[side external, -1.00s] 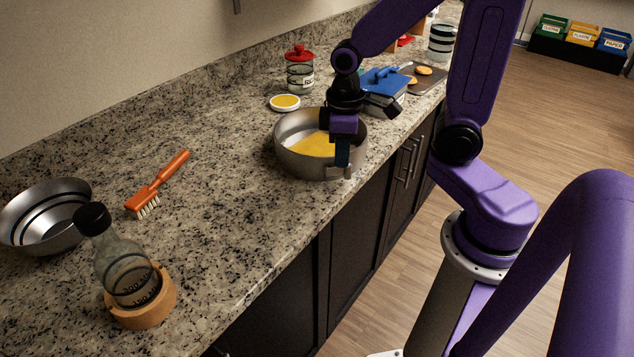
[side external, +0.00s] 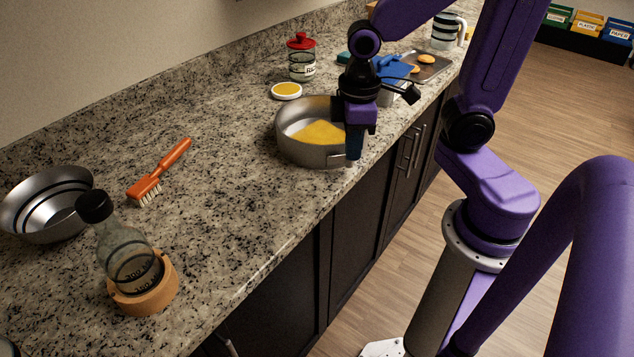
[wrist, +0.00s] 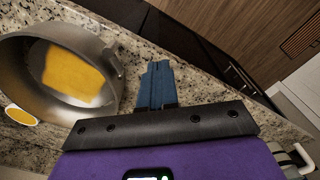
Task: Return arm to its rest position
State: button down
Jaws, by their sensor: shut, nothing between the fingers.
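My gripper (side external: 354,158) hangs with its fingers pointing down at the right front side of a steel stockpot (side external: 292,149), by the counter's front edge. In the wrist view, its blue fingers (wrist: 158,70) are together with nothing between them. The pot (wrist: 30,98) shows to their left there, and a strip of counter lies between. A yellow slab (side external: 318,132) lies inside the pot and also shows in the wrist view (wrist: 72,72). The gripper hides part of the pot's right wall in the side view. I cannot tell the fingertips' exact height.
A red-lidded jar (side external: 301,66), a yellow-topped white dish (side external: 286,91) and a blue-lidded box (side external: 392,70) stand behind the pot. An orange brush (side external: 160,172), steel bowl (side external: 45,205) and bottle (side external: 125,255) in a wooden ring (side external: 150,293) lie left. Counter between is clear.

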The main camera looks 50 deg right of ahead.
jog(key=s+a+r+n, duration=0.1)
jog(key=s+n, duration=0.3)
jog(key=s, duration=0.7)
jog(key=shift+a+r+n, duration=0.25)
jog(key=shift+a+n, duration=0.05)
jog(key=shift+a, duration=0.45)
dwell(2.1)
jog(key=w+d+m, duration=0.3)
jog(key=w, duration=0.2)
jog(key=w+d+m, duration=0.3)
jog(key=w, duration=0.2)
jog(key=w+d+m, duration=0.3)
jog(key=w+m, duration=0.1)
jog(key=w, duration=0.1)
jog(key=shift+w, duration=0.25)
jog(key=w+d+f+m, duration=0.15)
jog(key=d+m, duration=0.25)
jog(key=d, duration=0.5)
jog(key=w+d+f+m, duration=0.15)
jog(key=d+m, duration=0.35)
jog(key=d, duration=0.5)
jog(key=shift+w+a+f, duration=0.1)
jog(key=shift+w+f, duration=0.05)
jog(key=shift+f, duration=1.25)
jog(key=shift+w+a+f, duration=0.1)
jog(key=shift+f, duration=1.35)
jog(key=shift+w+a+f, duration=0.1)
jog(key=shift+w+f, duration=0.05)
jog(key=shift+f, duration=1.25)
